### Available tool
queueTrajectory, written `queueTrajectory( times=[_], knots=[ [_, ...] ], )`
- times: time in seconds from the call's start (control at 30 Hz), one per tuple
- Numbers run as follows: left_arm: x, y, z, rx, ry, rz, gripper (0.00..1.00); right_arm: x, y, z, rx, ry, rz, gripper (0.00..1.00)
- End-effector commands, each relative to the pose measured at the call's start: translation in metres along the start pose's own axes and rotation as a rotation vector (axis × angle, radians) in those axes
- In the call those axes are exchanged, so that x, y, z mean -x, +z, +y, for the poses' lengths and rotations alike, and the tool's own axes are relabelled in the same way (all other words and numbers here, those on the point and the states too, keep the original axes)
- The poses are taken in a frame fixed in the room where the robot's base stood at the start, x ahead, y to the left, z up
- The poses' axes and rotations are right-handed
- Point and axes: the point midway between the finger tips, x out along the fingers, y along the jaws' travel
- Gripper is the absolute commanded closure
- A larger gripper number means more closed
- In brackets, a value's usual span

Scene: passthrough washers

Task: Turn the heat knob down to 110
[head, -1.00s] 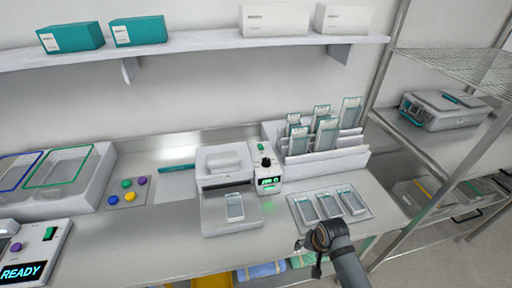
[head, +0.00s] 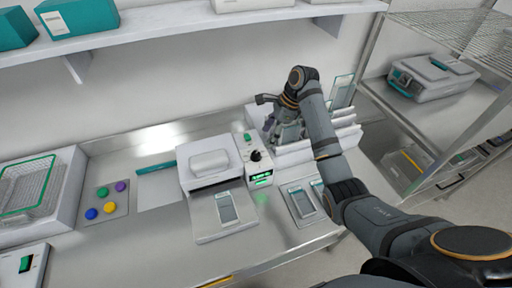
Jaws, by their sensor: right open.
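The heat knob (head: 256,155) is a small black dial on the upright control panel of the white sealing device (head: 209,166). A white pointer mark seems to show on it, but its setting is too small to read. A green switch (head: 247,137) sits above the knob, and a lit green display (head: 262,178) sits below it; I cannot read its digits. My right gripper (head: 278,134) is open and points down, to the right of and a little behind the knob, in front of the pouch rack. It does not touch the knob. My left gripper is out of view.
The rack (head: 318,147) with upright pouches is partly hidden by my right arm. A pouch (head: 227,207) lies on the device's front plate, and more pouches (head: 301,203) lie on a mat to the right. Coloured buttons (head: 108,208) and a basket (head: 32,187) are at left.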

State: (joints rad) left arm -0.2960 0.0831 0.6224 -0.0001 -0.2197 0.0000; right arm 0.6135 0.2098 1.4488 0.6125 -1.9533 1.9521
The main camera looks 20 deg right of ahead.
Motion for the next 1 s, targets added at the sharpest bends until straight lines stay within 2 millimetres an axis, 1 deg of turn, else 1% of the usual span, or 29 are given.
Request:
queueTrajectory(
  times=[0.1,0.23,0.37,0.5,0.57,0.63,0.83,0.87,1.0],
  knots=[
    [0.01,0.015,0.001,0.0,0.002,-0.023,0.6,-0.019,0.002,0.002,0.0,0.005,-0.001,0.41],
    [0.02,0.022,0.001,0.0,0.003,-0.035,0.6,-0.047,0.002,0.002,0.0,0.005,0.0,0.41],
    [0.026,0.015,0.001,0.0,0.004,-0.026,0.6,-0.073,0.002,0.001,0.001,0.002,0.0,0.41],
    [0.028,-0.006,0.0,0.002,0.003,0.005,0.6,-0.091,0.001,0.0,0.002,-0.001,0.0,0.41],
    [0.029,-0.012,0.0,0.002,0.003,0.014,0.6,-0.095,0.0,0.0,0.002,0.0,0.001,0.41],
    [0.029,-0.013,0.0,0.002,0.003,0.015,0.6,-0.098,0.0,0.0,0.003,-0.001,0.001,0.41],
    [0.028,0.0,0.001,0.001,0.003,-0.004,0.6,-0.099,0.0,0.0,0.004,-0.003,0.001,0.41],
    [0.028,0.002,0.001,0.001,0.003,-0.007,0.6,-0.099,0.0,0.0,0.004,-0.003,0.001,0.42],
    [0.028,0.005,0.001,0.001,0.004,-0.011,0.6,-0.099,0.0,0.0,0.003,-0.002,0.001,0.61]
  ],
)
